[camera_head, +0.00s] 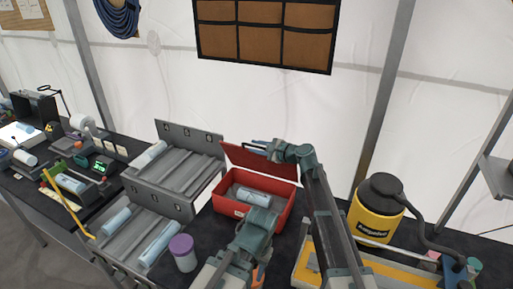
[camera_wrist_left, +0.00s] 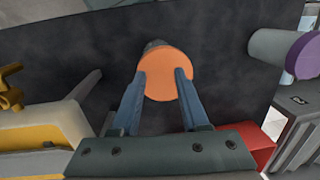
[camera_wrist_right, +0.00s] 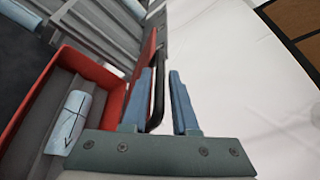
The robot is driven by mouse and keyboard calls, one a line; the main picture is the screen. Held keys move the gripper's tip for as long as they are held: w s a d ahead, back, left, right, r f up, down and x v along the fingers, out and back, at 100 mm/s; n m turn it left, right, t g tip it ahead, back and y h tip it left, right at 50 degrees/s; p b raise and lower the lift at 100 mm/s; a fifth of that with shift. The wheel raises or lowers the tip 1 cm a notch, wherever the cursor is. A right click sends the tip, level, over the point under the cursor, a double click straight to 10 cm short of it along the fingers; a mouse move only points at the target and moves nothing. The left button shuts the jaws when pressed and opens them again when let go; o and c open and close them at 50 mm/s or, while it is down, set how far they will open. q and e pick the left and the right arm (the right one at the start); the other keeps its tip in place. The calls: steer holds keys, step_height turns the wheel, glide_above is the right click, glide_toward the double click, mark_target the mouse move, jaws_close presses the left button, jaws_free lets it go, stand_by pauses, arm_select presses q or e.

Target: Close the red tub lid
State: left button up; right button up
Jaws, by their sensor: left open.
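The red tub (camera_head: 228,205) stands on the dark table with its red lid (camera_head: 270,163) raised and leaning back; the tub also shows in the right wrist view (camera_wrist_right: 25,100). The lid appears nearly edge-on there (camera_wrist_right: 148,50), with a black handle (camera_wrist_right: 158,92). My right gripper (camera_head: 262,146) is at the lid's upper edge, open, with the handle between its fingers and white wall visible beside it. My left gripper (camera_wrist_left: 160,80) is open over an orange-topped container (camera_wrist_left: 165,78), in front of the tub. Whether its fingers touch the container is unclear.
A purple-lidded jar (camera_head: 182,252) stands left of the left gripper. Grey racks (camera_head: 178,172) with pale blue cylinders are left of the tub. A yellow-and-black canister (camera_head: 376,214) stands to the right. A pale blue cylinder (camera_head: 252,195) lies inside the tub.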

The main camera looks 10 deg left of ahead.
arm_select(q)
step_height(320, 180, up, 3)
steer(key=p, duration=0.3)
steer(key=shift+r, duration=0.2)
steer(key=shift+r+p, duration=0.1)
steer(key=shift+p, duration=0.2)
arm_select(e)
steer(key=v, duration=1.4)
arm_select(q)
steer(key=shift+c, duration=0.2)
